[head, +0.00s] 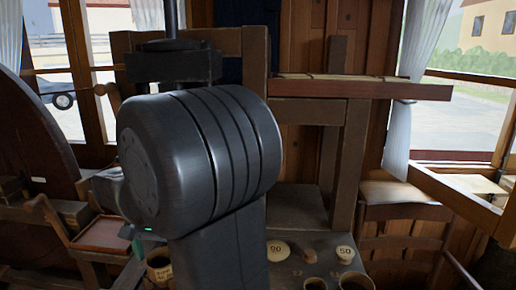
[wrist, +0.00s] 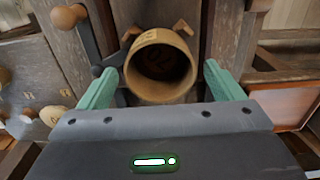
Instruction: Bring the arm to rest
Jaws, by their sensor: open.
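My gripper (wrist: 160,68) shows in the wrist view with its two green fingers spread wide apart. A tan round cup (wrist: 137,88) with a dark hollow mouth and a small label lies in view between and beyond the fingertips. A gap shows between it and each finger, and I cannot tell how far below them it is. In the head view my large dark arm link fills the middle and hides most of the gripper. A labelled cup (head: 159,273) shows at the lower left, beside the arm.
Pale numbered knobs (head: 277,250) (head: 345,253) and open cups (head: 355,281) stand on the bench at right. A reddish tray (head: 103,235) is at left, near a large wooden wheel (head: 30,140). A wooden shelf (head: 350,88) juts out behind. A chair (head: 400,220) stands right.

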